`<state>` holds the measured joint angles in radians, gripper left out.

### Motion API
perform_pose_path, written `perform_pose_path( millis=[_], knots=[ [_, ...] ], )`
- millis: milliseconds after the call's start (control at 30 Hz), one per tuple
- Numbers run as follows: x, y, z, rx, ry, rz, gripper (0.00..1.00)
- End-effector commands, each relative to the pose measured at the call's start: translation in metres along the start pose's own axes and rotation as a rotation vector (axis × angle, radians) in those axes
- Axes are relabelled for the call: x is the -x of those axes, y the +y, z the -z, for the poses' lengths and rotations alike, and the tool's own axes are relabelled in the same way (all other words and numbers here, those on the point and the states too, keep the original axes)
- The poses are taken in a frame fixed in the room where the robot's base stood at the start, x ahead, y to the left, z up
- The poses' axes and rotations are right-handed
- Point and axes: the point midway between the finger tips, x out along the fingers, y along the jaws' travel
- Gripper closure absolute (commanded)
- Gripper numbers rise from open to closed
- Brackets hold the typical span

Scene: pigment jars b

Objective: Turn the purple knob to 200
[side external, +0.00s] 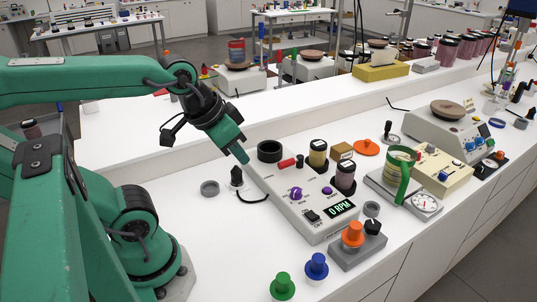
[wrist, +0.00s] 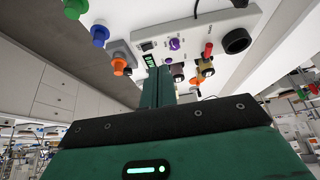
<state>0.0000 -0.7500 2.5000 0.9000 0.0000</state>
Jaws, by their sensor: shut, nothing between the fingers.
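The purple knob (side external: 296,193) stands on top of a long white device (side external: 280,205); it also shows in the wrist view (wrist: 174,43). A smaller purple button or knob (side external: 328,190) sits near it. The device's display (side external: 341,208) reads 0 RPM in green. My gripper (side external: 243,158) is shut and empty. It hangs tilted above the far left end of the device, up and left of the purple knob and apart from it. In the wrist view my shut fingers (wrist: 157,74) point toward the device. Which mark the knob points at is too small to read.
A black ring (side external: 270,151) and a red part (side external: 287,162) are near the device's far end. Jars (side external: 345,178) stand along its right side. An orange knob (side external: 352,234) on a grey block is near its front. Green (side external: 283,286) and blue (side external: 317,265) knobs stand in front.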

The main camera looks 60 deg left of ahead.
Motion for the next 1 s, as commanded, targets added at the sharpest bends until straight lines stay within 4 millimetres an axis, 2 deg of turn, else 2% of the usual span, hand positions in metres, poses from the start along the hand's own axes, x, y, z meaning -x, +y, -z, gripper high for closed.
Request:
perform_pose_path(
  millis=[133,367,667,1000],
  knots=[
    [0.000,0.000,0.000,0.000,0.000,0.000,0.98],
    [-0.001,-0.001,0.004,0.015,-0.010,0.001,0.53],
    [-0.016,-0.004,0.025,0.117,-0.086,0.011,0.51],
    [-0.051,-0.011,0.060,0.296,-0.208,0.042,0.51]
  ],
)
